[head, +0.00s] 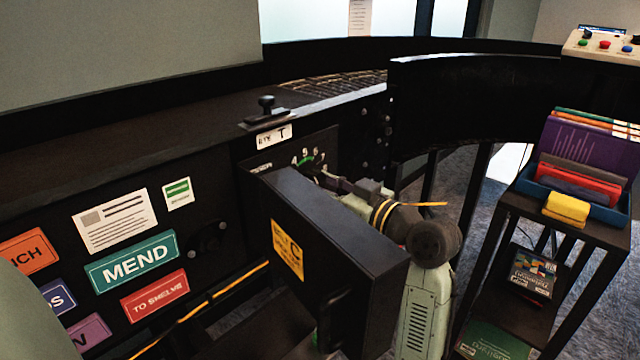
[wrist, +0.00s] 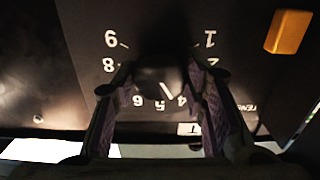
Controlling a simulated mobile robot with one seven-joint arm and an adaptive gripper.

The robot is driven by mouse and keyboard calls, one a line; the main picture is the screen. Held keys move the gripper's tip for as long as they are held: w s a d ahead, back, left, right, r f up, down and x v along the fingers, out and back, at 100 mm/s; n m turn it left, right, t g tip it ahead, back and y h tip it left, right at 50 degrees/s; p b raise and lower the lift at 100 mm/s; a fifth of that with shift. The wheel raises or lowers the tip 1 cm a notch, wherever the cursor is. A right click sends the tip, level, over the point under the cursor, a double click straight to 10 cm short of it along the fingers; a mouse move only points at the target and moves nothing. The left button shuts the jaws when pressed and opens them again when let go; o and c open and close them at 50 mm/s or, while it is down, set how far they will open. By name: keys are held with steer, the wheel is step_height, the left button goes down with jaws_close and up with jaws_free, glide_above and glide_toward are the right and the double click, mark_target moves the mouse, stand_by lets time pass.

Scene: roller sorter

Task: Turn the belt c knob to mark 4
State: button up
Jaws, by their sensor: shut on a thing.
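The belt c knob (wrist: 155,78) is a dark round knob on a black dial plate (wrist: 85,40) with white numbers, seen upside down in the wrist view. Its white pointer line (wrist: 167,90) points between the 5 and the 4. My gripper (wrist: 165,95) is shut on the knob, one purple-padded finger on each side. The fingers cover the 7 and the 3. In the head view my gripper (head: 318,176) reaches the dial panel behind an open black cover with a yellow C label (head: 287,250); the knob is mostly hidden there.
The open cover stands out beside my arm. A black lever (head: 266,108) sits on the ledge above the panel. A dark shelf cart (head: 507,205) with a blue bin of folders stands at right. An orange tab (wrist: 288,32) shows beside the dial.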

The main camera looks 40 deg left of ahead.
steer(key=o, duration=1.2)
steer(key=shift+c, duration=0.2)
steer(key=shift+d, duration=0.1)
steer(key=d, duration=1.1)
steer(key=shift+s+d, duration=0.4)
steer(key=shift+s, duration=0.05)
